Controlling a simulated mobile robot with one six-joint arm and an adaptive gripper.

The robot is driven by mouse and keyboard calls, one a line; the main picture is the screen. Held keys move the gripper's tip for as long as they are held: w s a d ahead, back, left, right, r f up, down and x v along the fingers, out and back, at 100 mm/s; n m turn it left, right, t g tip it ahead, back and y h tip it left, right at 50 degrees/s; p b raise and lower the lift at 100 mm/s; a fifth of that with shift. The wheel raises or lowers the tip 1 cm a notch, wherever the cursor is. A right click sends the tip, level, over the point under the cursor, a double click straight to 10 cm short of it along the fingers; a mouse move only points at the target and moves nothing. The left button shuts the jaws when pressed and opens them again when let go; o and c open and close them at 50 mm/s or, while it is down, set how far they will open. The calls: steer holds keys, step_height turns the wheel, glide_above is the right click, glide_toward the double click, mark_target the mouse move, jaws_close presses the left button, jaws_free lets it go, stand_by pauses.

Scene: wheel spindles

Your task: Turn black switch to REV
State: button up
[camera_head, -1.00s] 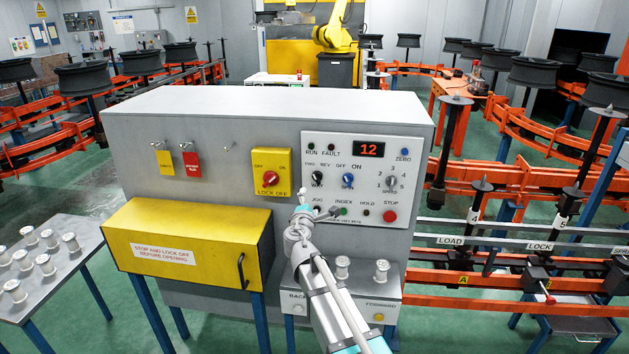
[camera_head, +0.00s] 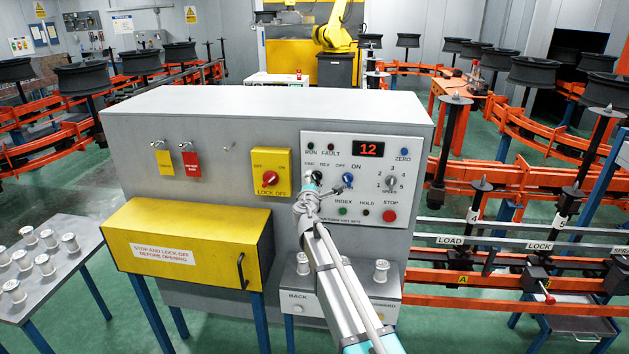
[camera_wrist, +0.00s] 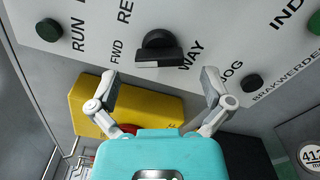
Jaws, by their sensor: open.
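The black switch (camera_head: 317,176) is on the grey control panel (camera_head: 400,150), below the labels FWD and REV. My gripper (camera_head: 310,185) partly covers it in the head view. In the wrist view the black switch (camera_wrist: 158,50) is a round knob with a bar handle. The bar lies nearly level in that picture, with one end towards FWD and the other towards WAY. My gripper (camera_wrist: 160,82) is open, with one fingertip to each side of the knob, slightly short of it. No contact shows.
Close by are a blue switch (camera_head: 348,180), a speed dial (camera_head: 392,184) and a red stop button (camera_head: 390,215). A yellow lock-off box (camera_head: 271,160) with a red knob is to the left. White spools (camera_head: 381,271) stand on the lower ledge.

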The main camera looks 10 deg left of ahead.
steer(key=shift+w, duration=1.25)
steer(key=shift+c, duration=0.3)
steer(key=c, duration=1.1)
